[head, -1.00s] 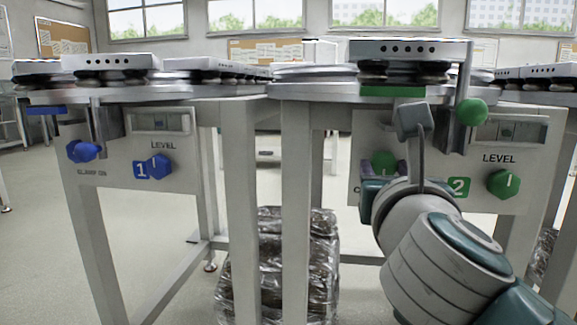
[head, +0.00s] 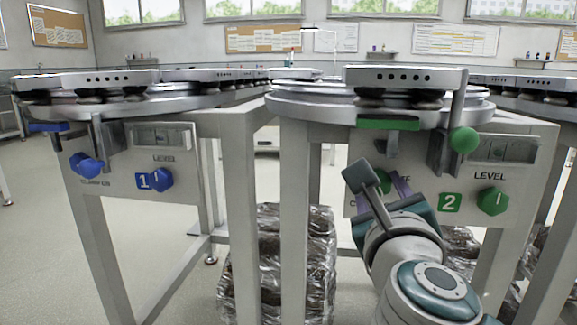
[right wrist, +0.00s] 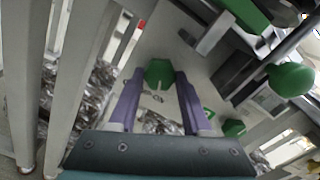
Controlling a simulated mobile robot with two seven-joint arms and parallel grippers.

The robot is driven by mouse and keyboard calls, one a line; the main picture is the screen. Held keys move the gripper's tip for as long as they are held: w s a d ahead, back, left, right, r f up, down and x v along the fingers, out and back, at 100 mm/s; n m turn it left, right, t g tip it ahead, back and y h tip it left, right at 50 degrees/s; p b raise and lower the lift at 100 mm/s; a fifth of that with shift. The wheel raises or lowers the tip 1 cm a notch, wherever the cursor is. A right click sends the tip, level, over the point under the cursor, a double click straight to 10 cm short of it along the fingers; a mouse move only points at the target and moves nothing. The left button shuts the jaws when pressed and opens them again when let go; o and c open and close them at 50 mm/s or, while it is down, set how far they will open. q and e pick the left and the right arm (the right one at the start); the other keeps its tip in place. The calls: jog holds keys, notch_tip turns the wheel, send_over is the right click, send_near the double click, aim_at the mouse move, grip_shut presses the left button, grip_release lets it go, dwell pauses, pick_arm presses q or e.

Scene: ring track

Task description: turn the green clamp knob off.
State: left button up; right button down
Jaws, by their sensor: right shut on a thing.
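The green clamp knob (head: 383,181) is on the front panel of station 2, left of the green number 2 plate (head: 450,203). My right gripper (head: 387,188) is at the panel, its purple fingers on either side of the knob and shut on it. In the right wrist view the green clamp knob (right wrist: 158,72) sits between the tips of the fingers (right wrist: 160,80). The panel lettering near the knob is partly hidden; only "FF" reads at its upper right. My left gripper is not in view.
A green level knob (head: 493,201) is on the right of the same panel. Station 1 with blue knobs (head: 161,179) stands at left. Wrapped bundles (head: 283,250) lie below.

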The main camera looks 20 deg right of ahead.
jog(key=n+p, duration=0.2)
jog(key=shift+r+n, duration=0.2)
jog(key=shift+n, duration=0.2)
jog(key=n+p, duration=0.2)
jog(key=n, duration=0.1)
jog(key=shift+n, duration=0.3)
jog(key=n+p, duration=0.2)
jog(key=n, duration=0.1)
jog(key=shift+f+n+p, duration=0.15)
jog(key=shift+n+p, duration=0.4)
jog(key=shift+n, duration=0.95)
jog(key=shift+c, duration=1.7)
grip_release()
jog(key=shift+s, duration=0.1)
